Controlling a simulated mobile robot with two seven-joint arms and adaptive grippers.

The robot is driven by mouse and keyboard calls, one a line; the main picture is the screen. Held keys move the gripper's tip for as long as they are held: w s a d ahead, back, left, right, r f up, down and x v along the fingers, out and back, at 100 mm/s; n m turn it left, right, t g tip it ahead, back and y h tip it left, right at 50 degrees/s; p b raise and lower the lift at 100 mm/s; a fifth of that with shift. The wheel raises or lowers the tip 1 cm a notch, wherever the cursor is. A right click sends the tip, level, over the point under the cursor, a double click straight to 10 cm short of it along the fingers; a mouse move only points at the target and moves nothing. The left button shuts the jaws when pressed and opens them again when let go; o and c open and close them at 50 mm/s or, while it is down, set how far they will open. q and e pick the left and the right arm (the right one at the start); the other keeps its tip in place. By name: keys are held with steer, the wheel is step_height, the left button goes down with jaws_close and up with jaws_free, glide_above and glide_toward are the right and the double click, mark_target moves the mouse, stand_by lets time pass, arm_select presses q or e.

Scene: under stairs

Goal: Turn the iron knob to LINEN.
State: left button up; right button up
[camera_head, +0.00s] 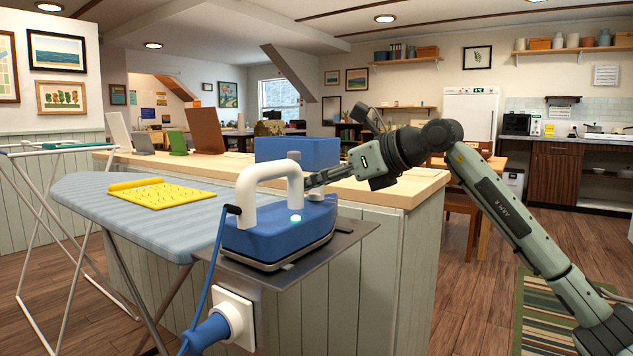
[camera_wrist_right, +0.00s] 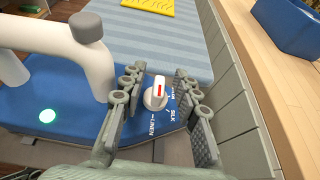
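The iron (camera_head: 275,232) has a blue body, a white handle and a lit green lamp, and rests on a metal plate at the end of the ironing board. It also shows in the right wrist view (camera_wrist_right: 70,90). Its white knob (camera_wrist_right: 155,93) carries a red mark. Printed words beside it include SILK and LINEN; another label is partly hidden. Which word the mark points at is unclear. My right gripper (camera_wrist_right: 157,72) is open, its fingers on either side of the knob with visible gaps. In the head view it (camera_head: 312,182) reaches the iron's right end. My left gripper is not in view.
A blue cord runs from the iron to a blue plug (camera_head: 207,333) at a white socket. A blue bin (camera_head: 297,151) stands on the wooden counter (camera_head: 400,193) behind the iron.

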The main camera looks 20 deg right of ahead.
steer(key=v, duration=1.2)
steer(key=shift+s, duration=0.1)
